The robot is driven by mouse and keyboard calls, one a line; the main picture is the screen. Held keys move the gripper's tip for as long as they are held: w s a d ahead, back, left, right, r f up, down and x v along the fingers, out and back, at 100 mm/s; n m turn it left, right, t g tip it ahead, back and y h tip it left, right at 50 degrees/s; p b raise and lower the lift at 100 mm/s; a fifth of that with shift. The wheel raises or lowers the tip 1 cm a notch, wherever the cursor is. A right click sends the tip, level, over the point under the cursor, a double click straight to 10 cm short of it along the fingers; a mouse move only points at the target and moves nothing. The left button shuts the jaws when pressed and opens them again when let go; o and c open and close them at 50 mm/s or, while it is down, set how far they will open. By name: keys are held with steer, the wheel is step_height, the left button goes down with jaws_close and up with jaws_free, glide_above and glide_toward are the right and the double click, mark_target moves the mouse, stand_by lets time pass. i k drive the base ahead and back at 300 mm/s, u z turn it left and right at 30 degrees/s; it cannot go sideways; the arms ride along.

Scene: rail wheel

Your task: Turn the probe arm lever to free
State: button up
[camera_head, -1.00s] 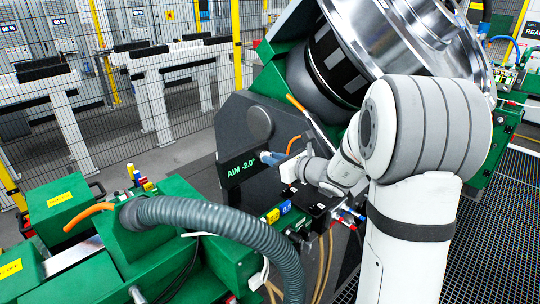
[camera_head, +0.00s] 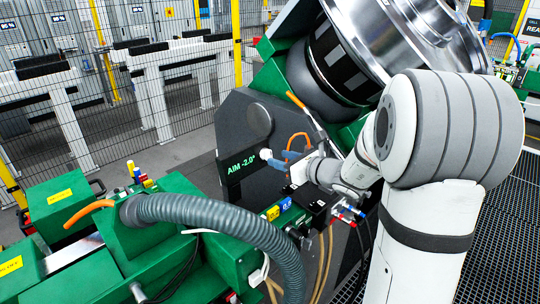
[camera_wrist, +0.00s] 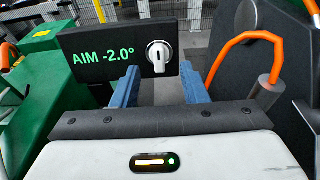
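A black display panel reading "AIM -2.0°" (camera_head: 238,160) stands ahead of my gripper (camera_head: 275,158); the panel also shows in the wrist view (camera_wrist: 98,58). A white round knob with a grey upright bar (camera_wrist: 159,56) sits on the panel's right part. In the wrist view my gripper (camera_wrist: 160,82) has two blue fingers apart, with nothing between them, reaching toward the panel just below the knob. Whether the fingertips touch anything cannot be told. No part reads clearly as the probe arm lever, and no "free" mark is legible.
A large steel wheel (camera_head: 400,40) leans above my arm. Green machinery with a thick grey hose (camera_head: 215,212) fills the lower left. A mesh fence (camera_head: 150,90) stands behind.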

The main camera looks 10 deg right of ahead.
mark_target(292, 233)
steer(key=z, duration=0.05)
steer(key=k, duration=1)
steer(key=u, duration=0.1)
